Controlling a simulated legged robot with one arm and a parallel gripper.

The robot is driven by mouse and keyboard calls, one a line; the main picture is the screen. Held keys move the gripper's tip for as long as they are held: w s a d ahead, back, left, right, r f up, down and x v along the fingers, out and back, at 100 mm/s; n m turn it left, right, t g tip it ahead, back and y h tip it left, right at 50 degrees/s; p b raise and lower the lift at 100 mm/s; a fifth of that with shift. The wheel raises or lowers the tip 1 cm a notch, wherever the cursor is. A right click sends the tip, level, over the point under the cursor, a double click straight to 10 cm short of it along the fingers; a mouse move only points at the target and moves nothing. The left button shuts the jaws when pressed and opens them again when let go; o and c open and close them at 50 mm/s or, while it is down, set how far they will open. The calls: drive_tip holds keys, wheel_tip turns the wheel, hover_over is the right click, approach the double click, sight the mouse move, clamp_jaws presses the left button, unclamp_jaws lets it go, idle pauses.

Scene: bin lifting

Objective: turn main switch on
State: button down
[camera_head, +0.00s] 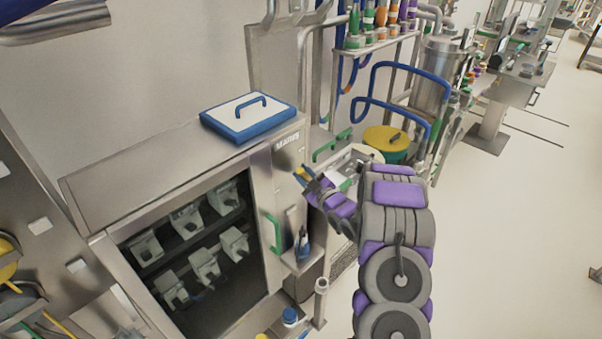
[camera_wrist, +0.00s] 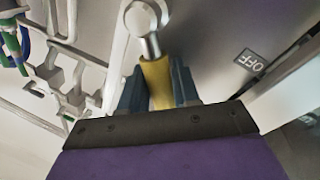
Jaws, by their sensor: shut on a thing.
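The main switch shows in the wrist view as a metal lever (camera_wrist: 145,22) with a yellow handle (camera_wrist: 157,80). A dark label reading OFF (camera_wrist: 249,62) is on the panel to its right. My gripper (camera_wrist: 159,88) has its two blue fingers on either side of the yellow handle and is shut on it. In the head view my gripper (camera_head: 311,180) is at the right front corner of the steel cabinet (camera_head: 150,175). A bit of yellow (camera_head: 301,172) shows at its fingertips there.
A white tray with blue rim and handle (camera_head: 248,113) lies on the cabinet top. A green door handle (camera_head: 273,232) and a small ledge with a blue bottle (camera_head: 303,245) are below my gripper. Pipes and a yellow-lidded bin (camera_head: 386,138) stand behind.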

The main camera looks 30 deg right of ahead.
drive_tip(key=m+p, duration=0.1)
drive_tip(key=d+m, duration=0.1)
drive_tip(key=r+m+p, duration=0.1)
drive_tip(key=shift+w+d+h+p, duration=0.15)
drive_tip(key=shift+w+h+p, duration=0.1)
drive_tip(key=shift+h+p, duration=0.05)
drive_tip(key=shift+w+d+m+g+p, duration=0.25)
drive_tip(key=shift+d+m+p, duration=0.25)
drive_tip(key=shift+m+p, duration=0.5)
drive_tip(key=shift+w+d+m+g+p, duration=0.1)
drive_tip(key=shift+d+m+g+p, duration=0.3)
drive_tip(key=shift+m+p, duration=0.6)
drive_tip(key=shift+d, duration=0.15)
drive_tip(key=c, duration=1.2)
unclamp_jaws()
drive_tip(key=shift+o, duration=1.2)
drive_tip(key=shift+w+d, duration=0.1)
drive_tip(key=shift+w, duration=0.05)
drive_tip(key=shift+s, duration=0.2)
drive_tip(key=s+d, duration=0.2)
drive_tip(key=s, duration=1.5)
drive_tip(key=shift+d+b, duration=0.3)
drive_tip(key=shift+d, duration=0.1)
drive_tip(key=shift+m, duration=0.3)
